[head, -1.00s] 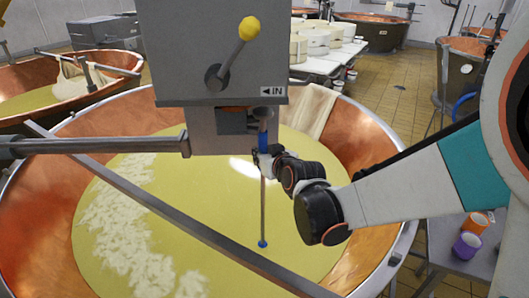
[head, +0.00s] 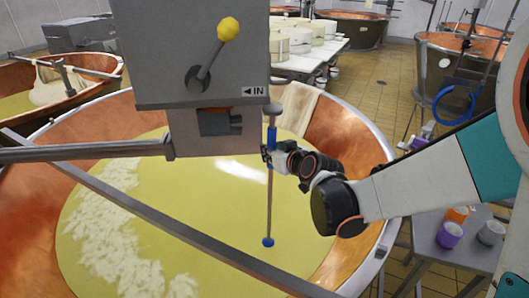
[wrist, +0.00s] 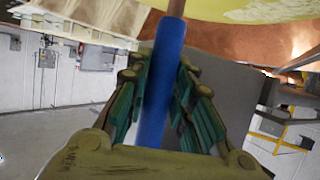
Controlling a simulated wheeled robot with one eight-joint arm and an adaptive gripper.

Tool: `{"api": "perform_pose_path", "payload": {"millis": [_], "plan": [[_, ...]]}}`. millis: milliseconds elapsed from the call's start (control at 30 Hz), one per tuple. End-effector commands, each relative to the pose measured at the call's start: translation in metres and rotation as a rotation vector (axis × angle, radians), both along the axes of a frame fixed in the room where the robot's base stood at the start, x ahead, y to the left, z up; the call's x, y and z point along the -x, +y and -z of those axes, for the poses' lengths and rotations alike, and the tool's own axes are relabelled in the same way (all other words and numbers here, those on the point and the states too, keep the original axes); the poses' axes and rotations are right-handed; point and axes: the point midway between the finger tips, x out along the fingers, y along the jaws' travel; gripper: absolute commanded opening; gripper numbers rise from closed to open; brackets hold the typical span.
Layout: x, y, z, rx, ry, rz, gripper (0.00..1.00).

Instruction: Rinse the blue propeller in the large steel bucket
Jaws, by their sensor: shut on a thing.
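The blue propeller (head: 270,195) is a thin upright rod with a blue sleeve, a grey cap on top and a small blue end at the bottom. My gripper (head: 268,154) is shut on the blue sleeve, just right of the grey motor box. In the wrist view my gripper (wrist: 155,105) has its green-lined fingers on both sides of the blue sleeve of the propeller (wrist: 160,85). The rod hangs over the yellow liquid in the copper vat (head: 345,140); I cannot tell if its end touches the liquid. I cannot make out a large steel bucket.
The grey motor box (head: 195,50) with a yellow-knobbed lever (head: 228,29) stands close left of the propeller. A metal bar (head: 180,220) crosses the vat. A side table (head: 440,250) at right holds orange, purple and grey cups. Tiled floor lies behind the vat.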

Motion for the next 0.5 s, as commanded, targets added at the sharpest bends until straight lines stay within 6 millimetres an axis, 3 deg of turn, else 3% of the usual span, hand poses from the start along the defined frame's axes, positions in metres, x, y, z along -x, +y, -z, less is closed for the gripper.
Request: {"api": "perform_pose_path", "payload": {"millis": [500], "plan": [[-0.0016,-0.0095,-0.0019,0.000,-0.001,0.000,0.00]]}}
